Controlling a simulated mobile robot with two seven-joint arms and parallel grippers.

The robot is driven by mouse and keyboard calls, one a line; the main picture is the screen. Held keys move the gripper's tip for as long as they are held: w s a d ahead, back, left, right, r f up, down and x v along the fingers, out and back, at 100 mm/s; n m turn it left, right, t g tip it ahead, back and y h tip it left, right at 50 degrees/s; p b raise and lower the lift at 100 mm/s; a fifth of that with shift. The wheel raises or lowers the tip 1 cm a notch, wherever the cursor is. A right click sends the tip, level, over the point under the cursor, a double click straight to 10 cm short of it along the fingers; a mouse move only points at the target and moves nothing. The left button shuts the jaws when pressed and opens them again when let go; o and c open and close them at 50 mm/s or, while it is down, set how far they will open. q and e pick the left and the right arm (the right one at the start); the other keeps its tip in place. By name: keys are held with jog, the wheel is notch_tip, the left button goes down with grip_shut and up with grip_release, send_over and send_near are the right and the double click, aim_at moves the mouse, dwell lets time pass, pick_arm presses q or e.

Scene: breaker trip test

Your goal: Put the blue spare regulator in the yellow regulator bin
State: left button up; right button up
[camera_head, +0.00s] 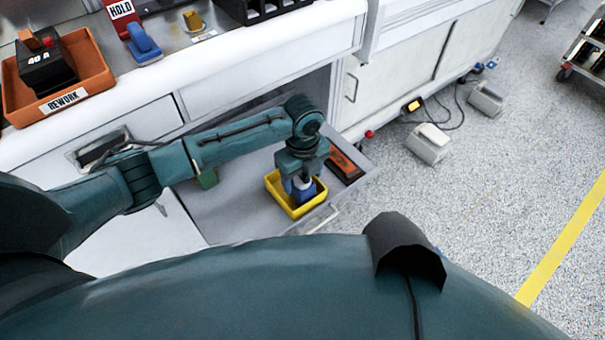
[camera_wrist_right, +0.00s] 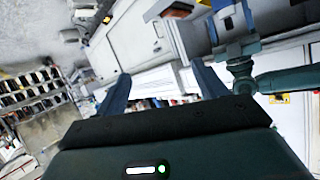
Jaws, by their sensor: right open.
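The yellow bin (camera_head: 275,186) stands in an open drawer (camera_head: 235,212) below the counter. My left gripper (camera_head: 300,180) points down over the bin, with its lower end at the bin's opening. A blue part with a pale patch, seemingly the blue regulator (camera_head: 305,193), shows directly under the gripper, inside the bin's outline. The fingers are mostly hidden, so I cannot tell whether they grip it or whether it touches the bin floor. My right gripper (camera_wrist_right: 161,88) is open and empty in the right wrist view, well away from the bin.
An orange REWORK tray (camera_head: 95,75) and a blue item (camera_head: 143,44) sit on the counter. Pale boxes with cables stand on the floor (camera_head: 428,143).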

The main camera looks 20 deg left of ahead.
pick_arm(q)
notch_tip(320, 180, up, 12)
jog(key=shift+p, duration=0.95)
jog(key=s+d+f+n+t+h, duration=0.3)
jog(key=s+d+f+n+h, duration=0.4)
jog(key=d+n, duration=0.25)
jog(key=s+a+r+n+t+y, duration=0.1)
jog(key=s+a+n+t+y, duration=0.1)
jog(key=s+a+n+t, duration=0.6)
jog(key=a+n, duration=0.2)
jog(key=n, duration=0.4)
jog(key=shift+s+n+t, duration=0.3)
jog(key=shift+s+n, duration=0.05)
jog(key=shift+r, duration=0.1)
